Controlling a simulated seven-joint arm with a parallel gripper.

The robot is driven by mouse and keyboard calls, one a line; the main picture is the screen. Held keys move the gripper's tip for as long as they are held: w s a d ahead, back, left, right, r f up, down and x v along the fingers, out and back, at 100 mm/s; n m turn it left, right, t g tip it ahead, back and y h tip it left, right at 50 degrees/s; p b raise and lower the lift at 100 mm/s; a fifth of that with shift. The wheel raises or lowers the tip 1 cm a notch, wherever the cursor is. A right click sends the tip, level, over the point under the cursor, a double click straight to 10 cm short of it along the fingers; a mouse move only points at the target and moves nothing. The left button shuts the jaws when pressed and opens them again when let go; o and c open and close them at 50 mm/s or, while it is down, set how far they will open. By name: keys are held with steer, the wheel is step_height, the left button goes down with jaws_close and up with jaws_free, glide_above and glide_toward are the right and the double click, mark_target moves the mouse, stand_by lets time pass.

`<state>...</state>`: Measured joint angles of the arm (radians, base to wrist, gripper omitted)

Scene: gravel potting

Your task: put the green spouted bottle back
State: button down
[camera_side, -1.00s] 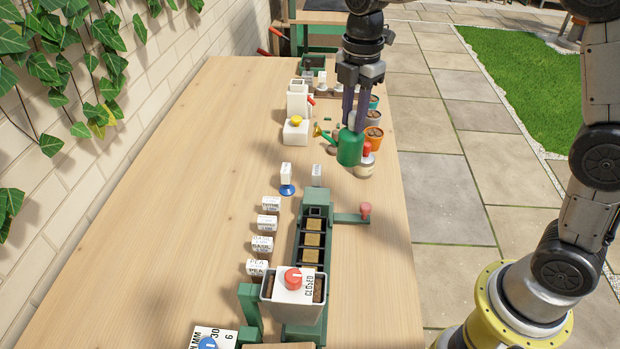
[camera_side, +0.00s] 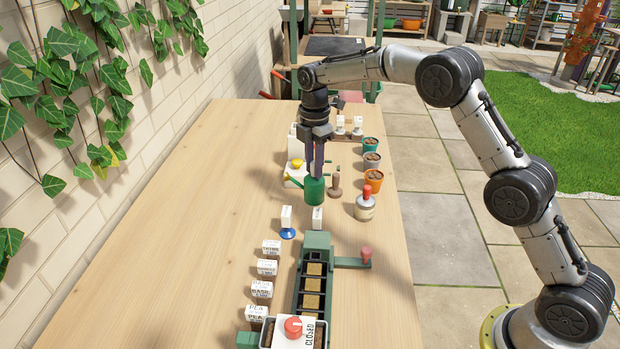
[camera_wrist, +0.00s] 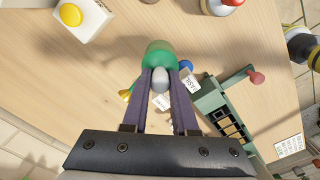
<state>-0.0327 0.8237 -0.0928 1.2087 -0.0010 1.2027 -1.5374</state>
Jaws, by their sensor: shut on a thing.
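The green spouted bottle (camera_side: 314,192) is upright in my gripper (camera_side: 315,172), over the middle of the table behind the long green tray. Its thin spout points left toward the white box with a yellow knob. In the wrist view the bottle (camera_wrist: 158,52) sits between the two purple fingers of my gripper (camera_wrist: 161,75), which are shut on its grey top. The yellow spout tip (camera_wrist: 125,95) shows left of the fingers. I cannot tell for certain whether the bottle's base touches the table.
A white box with a yellow knob (camera_side: 295,173) stands left of the bottle. A wooden stamp (camera_side: 335,184), a red-capped jar (camera_side: 365,208) and several pots stand right. Two white tags and the long green tray (camera_side: 318,240) are in front.

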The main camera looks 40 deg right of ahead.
mark_target(310, 178)
steer(key=shift+w+f, duration=0.8)
steer(key=shift+f, duration=1.6)
steer(key=shift+f, duration=0.15)
steer(key=c, duration=0.7)
jaws_free()
